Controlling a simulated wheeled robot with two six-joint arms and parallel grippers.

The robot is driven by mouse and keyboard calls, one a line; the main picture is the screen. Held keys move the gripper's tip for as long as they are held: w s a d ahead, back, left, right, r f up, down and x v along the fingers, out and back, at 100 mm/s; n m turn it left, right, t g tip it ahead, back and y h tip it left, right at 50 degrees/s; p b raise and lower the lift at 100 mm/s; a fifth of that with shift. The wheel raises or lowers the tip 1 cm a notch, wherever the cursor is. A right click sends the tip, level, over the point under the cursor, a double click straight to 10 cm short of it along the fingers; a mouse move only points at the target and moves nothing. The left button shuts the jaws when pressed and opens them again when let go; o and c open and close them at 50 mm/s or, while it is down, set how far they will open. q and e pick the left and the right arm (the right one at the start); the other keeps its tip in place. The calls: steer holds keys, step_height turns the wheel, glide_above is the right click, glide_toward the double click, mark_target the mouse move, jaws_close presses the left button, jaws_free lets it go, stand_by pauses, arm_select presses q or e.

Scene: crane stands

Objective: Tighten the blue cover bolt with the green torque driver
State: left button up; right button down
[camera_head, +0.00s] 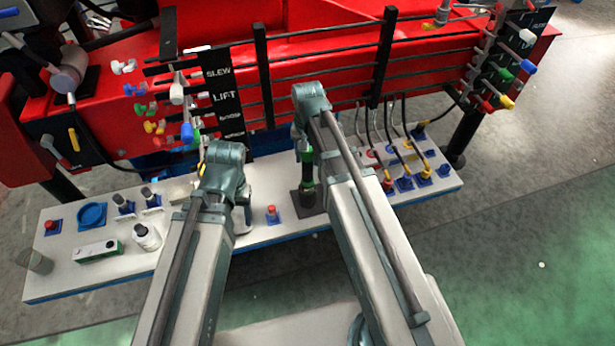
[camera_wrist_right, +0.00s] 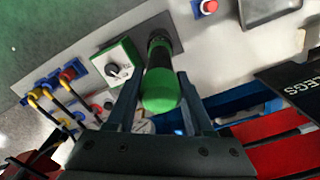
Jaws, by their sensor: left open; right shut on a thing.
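The green torque driver (camera_head: 307,170) is upright over a dark square pad (camera_head: 313,201) near the middle of the white bench. My right gripper (camera_head: 305,152) is shut on it. In the right wrist view the driver's rounded green end (camera_wrist_right: 161,92) sits between the two fingers of the right gripper (camera_wrist_right: 160,104), and its dark shaft points away. Whether its tip touches the pad is hidden. My left gripper (camera_head: 243,198) is open over the bench, left of the driver, partly hidden by its own wrist. I cannot make out the blue cover bolt.
A white bench (camera_head: 262,234) runs along the red crane body (camera_head: 320,55). A bottle (camera_head: 147,236), a blue dish (camera_head: 92,215) and a red-topped piece (camera_head: 272,212) stand on it. Cabled plugs (camera_head: 405,184) sit at right. A green-cased dial box (camera_wrist_right: 118,67) is near the driver.

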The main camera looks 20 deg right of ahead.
steer(key=shift+r+p, duration=5.15)
steer(key=shift+r, duration=0.2)
arm_select(q)
step_height(320, 180, up, 11)
steer(key=shift+f, duration=0.25)
arm_select(e)
steer(key=shift+f, duration=0.1)
